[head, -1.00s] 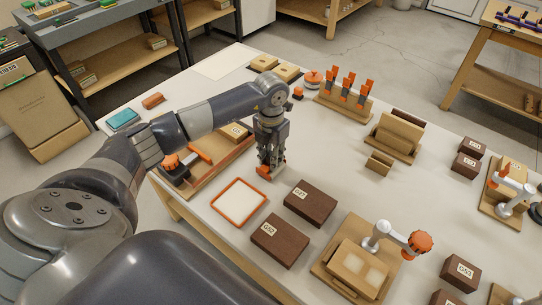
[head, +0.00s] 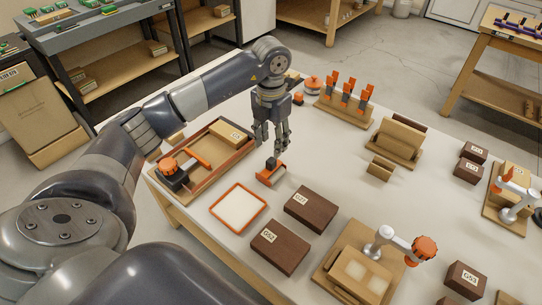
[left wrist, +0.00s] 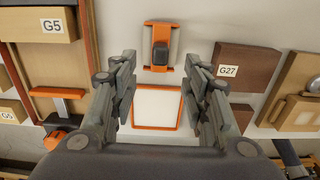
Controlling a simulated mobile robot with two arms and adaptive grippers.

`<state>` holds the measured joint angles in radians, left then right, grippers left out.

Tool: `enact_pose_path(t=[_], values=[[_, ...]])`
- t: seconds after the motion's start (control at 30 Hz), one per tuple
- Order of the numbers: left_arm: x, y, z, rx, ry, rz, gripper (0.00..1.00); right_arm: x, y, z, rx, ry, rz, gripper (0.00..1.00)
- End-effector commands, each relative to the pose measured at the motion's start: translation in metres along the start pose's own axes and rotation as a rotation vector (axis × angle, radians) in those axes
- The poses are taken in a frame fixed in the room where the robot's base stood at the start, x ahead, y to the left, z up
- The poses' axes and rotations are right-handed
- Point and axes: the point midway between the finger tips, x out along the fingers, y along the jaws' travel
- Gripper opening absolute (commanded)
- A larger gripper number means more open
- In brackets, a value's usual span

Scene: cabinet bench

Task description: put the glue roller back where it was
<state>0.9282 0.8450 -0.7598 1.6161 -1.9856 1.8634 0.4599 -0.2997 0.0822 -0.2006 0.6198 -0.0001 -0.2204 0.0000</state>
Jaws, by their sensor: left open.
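In the left wrist view the roller (left wrist: 161,45) lies ahead, between and beyond my open fingers (left wrist: 160,65), with the framed pad (left wrist: 157,107) nearer. My right gripper is in neither view.
A wooden tray (head: 213,171) with a light G5 box (head: 231,132) and an orange-and-black tool (head: 172,170) stands to the left. Dark brown boxes (head: 311,206) stand right of the pad. A wooden rack (head: 345,108) with orange-handled tools is farther back.

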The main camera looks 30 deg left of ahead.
Motion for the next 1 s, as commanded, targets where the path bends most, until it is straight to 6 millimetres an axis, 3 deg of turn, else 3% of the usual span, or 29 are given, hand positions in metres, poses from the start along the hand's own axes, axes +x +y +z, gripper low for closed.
enact_pose_path(t=[0.1,0.3,1.0], values=[[-0.019,0.000,0.000,0.001,-0.002,0.001,0.43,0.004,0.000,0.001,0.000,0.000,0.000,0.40],[-0.033,0.000,0.000,0.000,0.000,0.001,0.43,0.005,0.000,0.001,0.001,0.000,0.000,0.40],[-0.034,0.000,0.000,0.000,0.001,0.000,0.43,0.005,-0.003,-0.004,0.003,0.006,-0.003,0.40]])
